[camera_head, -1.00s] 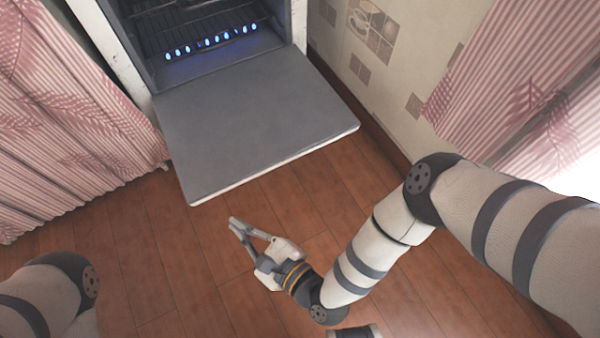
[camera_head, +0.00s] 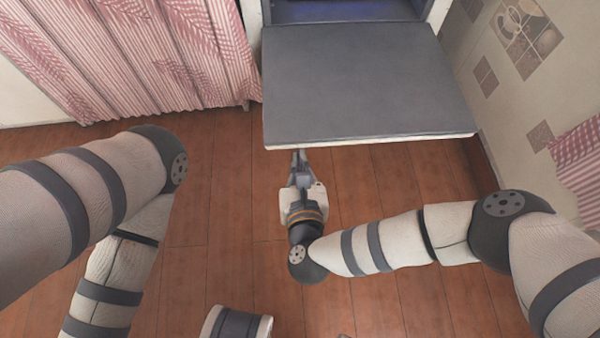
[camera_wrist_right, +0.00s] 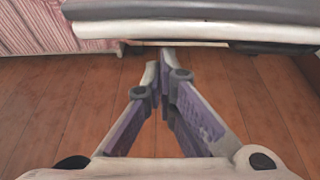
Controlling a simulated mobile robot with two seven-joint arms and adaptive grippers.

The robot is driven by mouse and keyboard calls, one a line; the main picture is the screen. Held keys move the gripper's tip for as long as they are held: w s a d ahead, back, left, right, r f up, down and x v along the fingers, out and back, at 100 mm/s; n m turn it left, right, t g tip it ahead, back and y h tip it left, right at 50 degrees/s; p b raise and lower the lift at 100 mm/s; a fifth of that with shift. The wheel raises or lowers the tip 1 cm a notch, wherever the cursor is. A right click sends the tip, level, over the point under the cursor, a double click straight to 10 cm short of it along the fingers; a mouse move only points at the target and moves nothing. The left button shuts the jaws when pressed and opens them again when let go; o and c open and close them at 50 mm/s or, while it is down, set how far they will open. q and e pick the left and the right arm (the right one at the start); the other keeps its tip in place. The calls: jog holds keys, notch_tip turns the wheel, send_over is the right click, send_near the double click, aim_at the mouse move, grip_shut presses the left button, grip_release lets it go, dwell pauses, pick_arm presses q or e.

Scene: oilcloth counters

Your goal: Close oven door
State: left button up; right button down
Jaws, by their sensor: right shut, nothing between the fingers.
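The oven door (camera_head: 365,82) is folded down, roughly level, a grey panel with a pale front edge. In the right wrist view the door's edge (camera_wrist_right: 190,30) crosses the top of the picture. The oven (camera_head: 345,10) shows only as its lower opening at the top of the head view. My right gripper (camera_head: 300,154) is shut and empty. Its fingertips are at the door's front edge, near the left corner, and appear partly below it; I cannot tell whether they touch. In the right wrist view the fingertips (camera_wrist_right: 160,62) converge just under the edge.
A pink patterned curtain (camera_head: 150,50) hangs left of the oven. A tiled wall (camera_head: 530,80) stands close on the right, with another pink curtain (camera_head: 580,160). The wooden floor (camera_head: 390,290) before the door is clear.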

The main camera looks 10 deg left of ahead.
jog(key=shift+r, duration=0.4)
pick_arm(q)
jog(key=shift+w+r, duration=0.1)
